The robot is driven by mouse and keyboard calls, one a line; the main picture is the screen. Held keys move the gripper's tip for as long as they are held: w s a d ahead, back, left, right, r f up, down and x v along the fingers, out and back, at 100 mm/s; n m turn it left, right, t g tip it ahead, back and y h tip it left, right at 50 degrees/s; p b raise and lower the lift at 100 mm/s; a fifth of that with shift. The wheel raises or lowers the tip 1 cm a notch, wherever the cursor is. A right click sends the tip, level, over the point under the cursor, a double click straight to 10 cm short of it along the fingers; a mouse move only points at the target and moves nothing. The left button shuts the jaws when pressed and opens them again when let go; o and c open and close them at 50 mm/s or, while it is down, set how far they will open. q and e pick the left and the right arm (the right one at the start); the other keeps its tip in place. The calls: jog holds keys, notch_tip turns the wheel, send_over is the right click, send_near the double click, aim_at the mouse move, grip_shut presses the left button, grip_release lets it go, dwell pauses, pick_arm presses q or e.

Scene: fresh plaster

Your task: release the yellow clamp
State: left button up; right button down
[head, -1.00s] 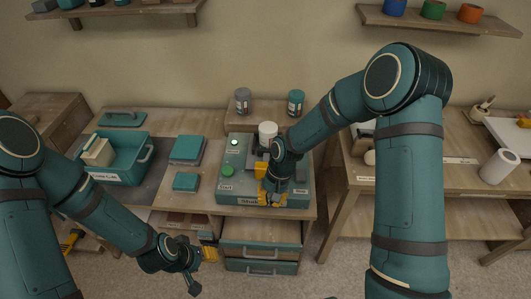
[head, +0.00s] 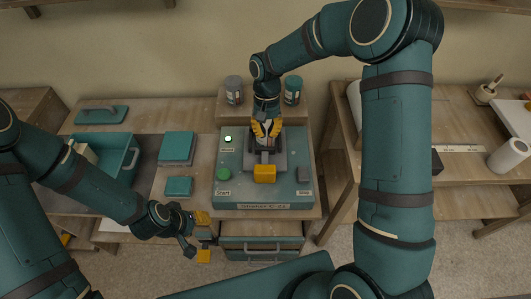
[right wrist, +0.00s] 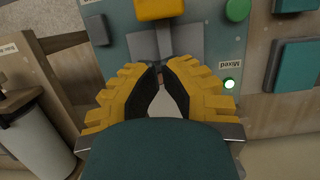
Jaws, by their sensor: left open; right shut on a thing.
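The yellow clamp (head: 264,174) shows as a yellow block at the front of the grey holder on the teal shaker (head: 233,187). It also shows at the top of the right wrist view (right wrist: 158,8), apart from the fingers. My right gripper (head: 266,128) is behind the clamp, over the holder. Its yellow fingers are closed around a pale container (right wrist: 168,106), mostly hidden by the fingers and the gripper body. My left gripper (head: 207,238) is open and empty, low in front of the bench by the drawers.
The shaker has a lit green lamp (head: 228,139), a green start button (head: 223,174) and a grey button (head: 304,173). Two jars (head: 234,90) (head: 292,90) stand close behind my right gripper. A teal bin (head: 132,160) and teal boxes (head: 177,147) lie to the left.

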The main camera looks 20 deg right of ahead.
aim_at(267, 157)
jog(key=x, duration=1)
jog(key=shift+s, duration=0.1)
